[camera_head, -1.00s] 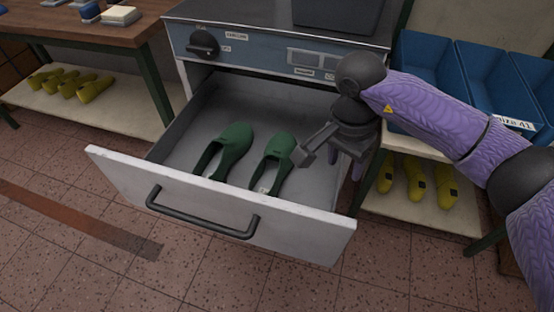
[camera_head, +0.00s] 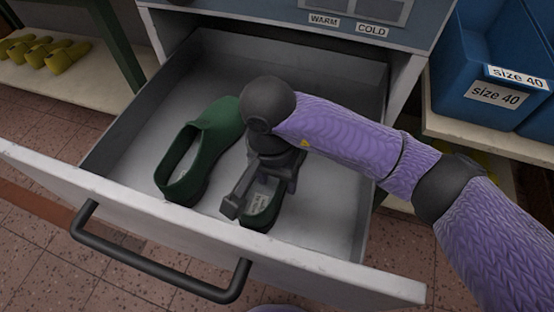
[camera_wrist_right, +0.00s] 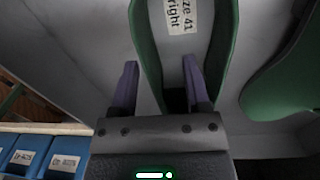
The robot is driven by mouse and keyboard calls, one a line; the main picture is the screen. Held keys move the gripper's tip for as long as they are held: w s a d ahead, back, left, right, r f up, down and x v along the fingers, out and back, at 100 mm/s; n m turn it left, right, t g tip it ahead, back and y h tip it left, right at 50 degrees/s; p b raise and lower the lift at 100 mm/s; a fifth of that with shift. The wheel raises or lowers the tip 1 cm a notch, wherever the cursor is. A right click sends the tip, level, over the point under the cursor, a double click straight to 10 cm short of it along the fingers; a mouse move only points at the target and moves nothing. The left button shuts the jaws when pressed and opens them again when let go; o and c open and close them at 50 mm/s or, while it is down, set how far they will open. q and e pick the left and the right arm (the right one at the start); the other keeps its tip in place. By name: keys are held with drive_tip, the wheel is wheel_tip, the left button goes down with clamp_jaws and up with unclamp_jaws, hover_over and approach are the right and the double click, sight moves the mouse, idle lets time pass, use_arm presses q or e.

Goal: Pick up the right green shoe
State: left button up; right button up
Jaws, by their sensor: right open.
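The right green shoe (camera_head: 262,206) lies in the open drawer (camera_head: 330,75), partly hidden by my right gripper (camera_head: 257,194). In the right wrist view this shoe (camera_wrist_right: 226,45) bears a label reading "size 41 right". There my open right gripper (camera_wrist_right: 160,68) has one finger outside the shoe's left wall and the other over its opening. I cannot tell whether the fingers touch it. The other green shoe (camera_head: 205,145) lies to its left in the head view, and also shows at the right wrist view's right edge (camera_wrist_right: 285,82). My left gripper is out of view.
The drawer's white front panel (camera_head: 330,275) with a dark handle (camera_head: 160,268) stands nearest. Blue bins (camera_head: 490,80) marked size 40 stand on a shelf at right. Yellow lasts (camera_head: 45,50) lie on a low shelf at left. The drawer floor left of the shoes is clear.

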drive_tip(key=shift+f, duration=0.8)
drive_tip(key=shift+r, duration=0.1)
drive_tip(key=shift+c, duration=0.3)
clamp_jaws()
idle(0.3)
